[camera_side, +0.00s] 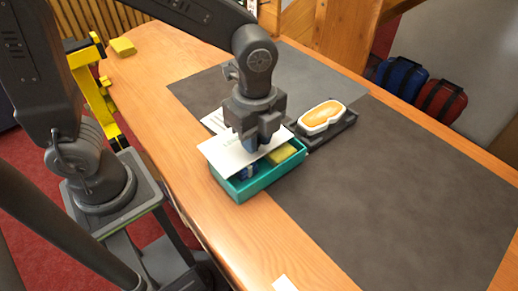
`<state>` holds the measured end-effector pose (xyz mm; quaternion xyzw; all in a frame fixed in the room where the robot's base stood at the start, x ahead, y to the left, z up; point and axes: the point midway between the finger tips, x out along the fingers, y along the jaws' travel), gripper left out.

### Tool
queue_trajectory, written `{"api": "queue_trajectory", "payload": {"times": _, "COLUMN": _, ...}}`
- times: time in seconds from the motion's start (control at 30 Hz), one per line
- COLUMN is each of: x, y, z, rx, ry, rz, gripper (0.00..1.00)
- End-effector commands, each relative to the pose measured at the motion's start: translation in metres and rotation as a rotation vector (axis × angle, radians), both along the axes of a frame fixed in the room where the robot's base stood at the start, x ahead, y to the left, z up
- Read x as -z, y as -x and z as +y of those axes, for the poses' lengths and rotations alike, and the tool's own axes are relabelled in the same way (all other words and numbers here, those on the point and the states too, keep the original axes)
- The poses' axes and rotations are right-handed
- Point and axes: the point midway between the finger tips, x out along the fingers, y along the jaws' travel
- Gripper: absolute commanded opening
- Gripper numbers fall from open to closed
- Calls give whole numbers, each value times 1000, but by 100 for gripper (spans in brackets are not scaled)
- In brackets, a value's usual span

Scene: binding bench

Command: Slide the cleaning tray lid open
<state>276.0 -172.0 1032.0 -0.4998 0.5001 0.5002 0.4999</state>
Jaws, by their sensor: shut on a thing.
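The teal cleaning tray (243,191) sits on the bench, partly on the dark mat. Its white lid (225,151), with dark lettering partly hidden by my gripper, lies across the tray's far left part and sticks out past its left side. The tray's front and right part is uncovered. A yellow block (281,154) and a blue item (248,171) show inside it. My gripper (251,144) points down over the lid, shut on it at its right part. The exact contact is hidden behind the fingers.
A white and orange object (322,116) rests on a dark holder (337,131) close to the tray's right. A white card (215,120) lies behind the lid. The dark mat (410,185) is clear to the right. A yellow block (123,46) lies at the far left.

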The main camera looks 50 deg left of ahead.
Motion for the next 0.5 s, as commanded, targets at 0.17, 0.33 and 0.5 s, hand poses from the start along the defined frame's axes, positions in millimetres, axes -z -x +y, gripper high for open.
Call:
{"api": "queue_trajectory", "payload": {"times": 0.17, "x": -1, "y": -1, "z": 9, "rx": -2, "ry": 1, "rz": -3, "gripper": 12}}
{"api": "queue_trajectory", "payload": {"times": 0.33, "x": -1, "y": -1, "z": 17, "rx": -3, "ry": 1, "rz": -4, "gripper": 12}}
{"api": "queue_trajectory", "payload": {"times": 0.5, "x": -1, "y": -1, "z": 25, "rx": -2, "ry": 1, "rz": -5, "gripper": 12}}
